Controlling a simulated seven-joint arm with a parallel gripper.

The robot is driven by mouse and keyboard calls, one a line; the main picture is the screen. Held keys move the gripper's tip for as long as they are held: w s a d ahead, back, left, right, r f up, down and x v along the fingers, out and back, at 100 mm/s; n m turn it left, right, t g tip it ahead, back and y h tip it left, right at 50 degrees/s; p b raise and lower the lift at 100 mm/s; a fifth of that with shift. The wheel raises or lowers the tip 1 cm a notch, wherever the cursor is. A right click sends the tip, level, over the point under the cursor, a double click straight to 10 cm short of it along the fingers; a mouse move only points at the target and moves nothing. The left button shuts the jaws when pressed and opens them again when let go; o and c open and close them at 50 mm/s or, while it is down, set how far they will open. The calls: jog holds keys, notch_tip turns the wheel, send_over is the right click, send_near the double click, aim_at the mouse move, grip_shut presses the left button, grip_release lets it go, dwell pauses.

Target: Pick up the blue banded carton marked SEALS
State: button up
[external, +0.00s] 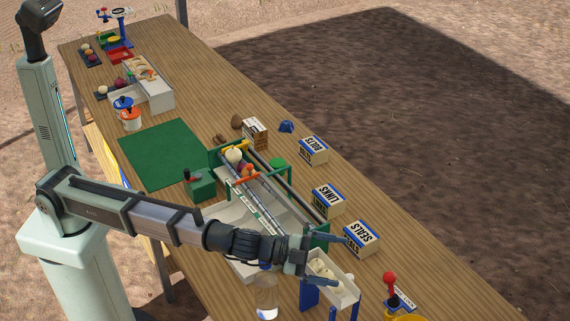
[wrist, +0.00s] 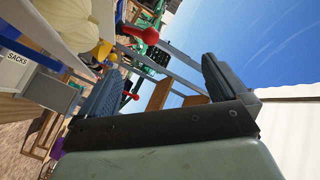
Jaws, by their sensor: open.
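The blue banded carton marked SEALS (external: 361,238) stands on the table's right side in the external view, white with a blue band and black lettering. My gripper (external: 338,262) is open and empty, just left of and in front of the carton, with its upper finger reaching close to the carton's left side. I cannot tell whether they touch. In the wrist view my gripper's two dark fingers (wrist: 160,85) are spread wide with nothing held between them. I cannot make out the SEALS carton in the wrist view.
Similar cartons marked LINKS (external: 327,201) and BOLTS (external: 313,150) stand farther back. The onion elevator (external: 262,205) lies left of them. A white tray (external: 345,297) is below my gripper, and a red-knobbed lever (external: 390,280) stands at right. A SACKS label (wrist: 15,58) shows in the wrist view.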

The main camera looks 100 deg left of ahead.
jog(key=a+r+n+g+y, duration=0.2)
jog(key=a+y, duration=0.2)
jog(key=a, duration=1.5)
jog(key=m+g+h, duration=0.2)
jog(key=g+h, duration=0.3)
jog(key=g, duration=1)
send_over(362, 232)
notch_tip(362, 232, down, 15)
notch_tip(362, 232, down, 13)
jog(key=shift+s+f, duration=0.1)
jog(key=c, duration=1.1)
